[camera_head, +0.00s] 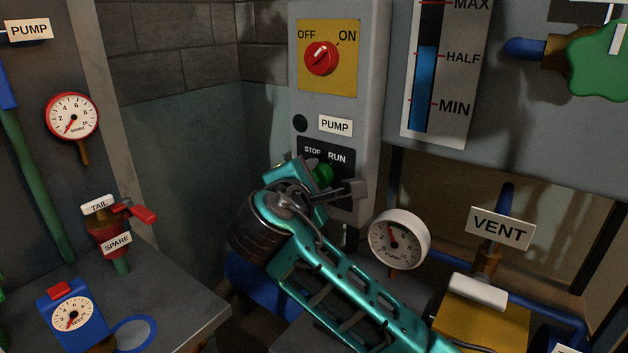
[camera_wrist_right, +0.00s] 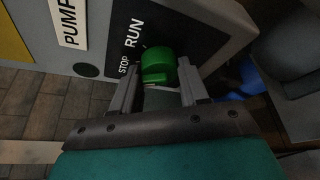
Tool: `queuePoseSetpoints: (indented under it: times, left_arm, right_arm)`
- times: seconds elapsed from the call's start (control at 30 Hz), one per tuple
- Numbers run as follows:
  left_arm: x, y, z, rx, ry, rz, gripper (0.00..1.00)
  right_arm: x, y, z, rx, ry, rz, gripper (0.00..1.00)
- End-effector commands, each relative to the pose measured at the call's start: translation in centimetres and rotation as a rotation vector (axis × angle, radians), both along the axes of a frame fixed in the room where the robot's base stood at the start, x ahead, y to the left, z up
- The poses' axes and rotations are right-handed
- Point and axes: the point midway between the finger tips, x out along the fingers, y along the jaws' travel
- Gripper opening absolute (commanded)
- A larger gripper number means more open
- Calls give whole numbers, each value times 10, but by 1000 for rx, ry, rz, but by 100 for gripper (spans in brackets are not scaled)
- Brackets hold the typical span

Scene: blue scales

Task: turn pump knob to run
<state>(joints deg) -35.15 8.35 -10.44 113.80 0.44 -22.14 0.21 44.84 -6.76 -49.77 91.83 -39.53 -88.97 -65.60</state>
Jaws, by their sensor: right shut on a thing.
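The green pump knob (camera_head: 323,174) sits on a black plate marked STOP and RUN (camera_head: 337,158), low on the grey pump box (camera_head: 367,70). My right gripper (camera_head: 325,180) reaches up to it from below. In the right wrist view the knob (camera_wrist_right: 158,62) lies between the two fingertips of the right gripper (camera_wrist_right: 157,74), and the jaws are shut on it. The STOP and RUN words show clear of the fingers there. The knob's pointer is too dark and small to tell its exact setting. My left gripper is not in view.
A red OFF/ON switch (camera_head: 321,58) is higher on the same box, above the PUMP label (camera_head: 335,126). A white pump gauge (camera_head: 400,240) stands right of my right gripper. The VENT label (camera_head: 500,228) and blue pipes are further right. A grey bench (camera_head: 180,290) is at left.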

Motion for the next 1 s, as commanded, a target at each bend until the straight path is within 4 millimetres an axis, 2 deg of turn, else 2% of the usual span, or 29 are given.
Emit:
queuePoseSetpoints:
  times: [0.03,0.1,0.47,1.0]
  left_arm:
    - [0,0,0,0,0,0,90]
    - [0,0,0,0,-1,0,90]
    - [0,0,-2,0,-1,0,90]
    - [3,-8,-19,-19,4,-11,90]
  right_arm:
    - [0,0,0,0,1,-1,21]
    - [0,0,-1,0,1,-1,14]
    - [0,0,-2,48,-31,0,14]
    - [-1,-1,-10,407,-290,0,14]
